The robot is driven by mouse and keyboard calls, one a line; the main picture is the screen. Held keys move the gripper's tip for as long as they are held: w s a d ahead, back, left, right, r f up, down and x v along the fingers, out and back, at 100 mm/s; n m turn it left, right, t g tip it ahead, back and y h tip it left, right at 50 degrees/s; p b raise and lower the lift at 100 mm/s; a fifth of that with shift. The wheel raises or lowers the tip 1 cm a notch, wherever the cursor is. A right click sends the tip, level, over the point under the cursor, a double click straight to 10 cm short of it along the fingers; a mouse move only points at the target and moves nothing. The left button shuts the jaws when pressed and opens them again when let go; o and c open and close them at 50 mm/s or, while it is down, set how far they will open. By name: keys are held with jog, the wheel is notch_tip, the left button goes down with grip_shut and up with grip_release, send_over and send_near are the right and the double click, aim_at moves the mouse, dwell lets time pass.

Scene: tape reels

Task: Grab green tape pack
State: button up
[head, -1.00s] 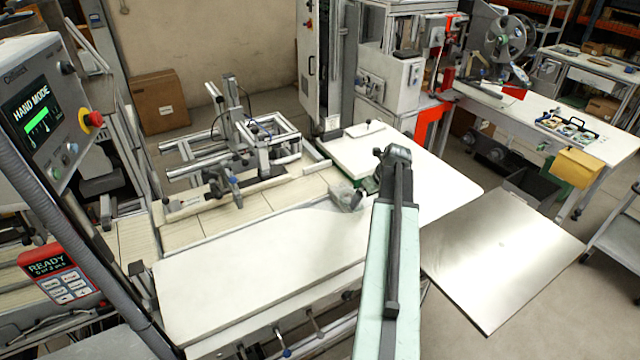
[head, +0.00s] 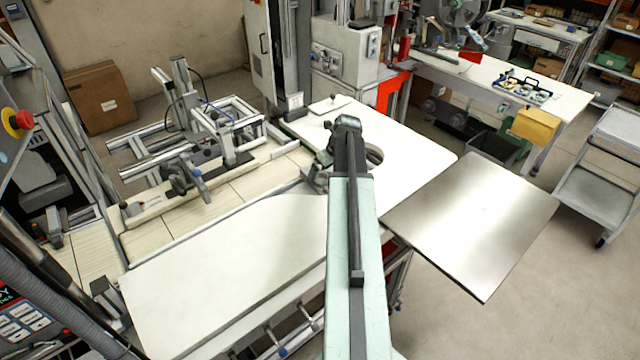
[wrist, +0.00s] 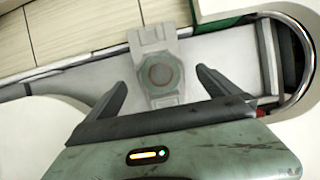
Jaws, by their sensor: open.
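I cannot pick out a green tape pack with certainty. My gripper (wrist: 161,80) is open and empty in the wrist view, its two dark fingers apart. Between and beyond the fingertips is a pale grey block (wrist: 153,38) with a round grey-green disc (wrist: 160,73) in its face. Whether the fingers touch it I cannot tell. In the head view my arm reaches over the white table, and its end hides the gripper and what lies below.
A metal frame fixture (head: 215,125) stands at left. A bare metal plate (head: 470,220) lies at right. A yellow bin (head: 537,125) hangs at the far bench.

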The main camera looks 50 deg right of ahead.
aim_at(322, 177)
jog(key=b+x, duration=0.3)
jog(key=x, duration=0.1)
jog(key=shift+f, duration=0.2)
jog(key=shift+r, duration=0.2)
jog(key=shift+p, duration=0.3)
jog(key=c, duration=1.6)
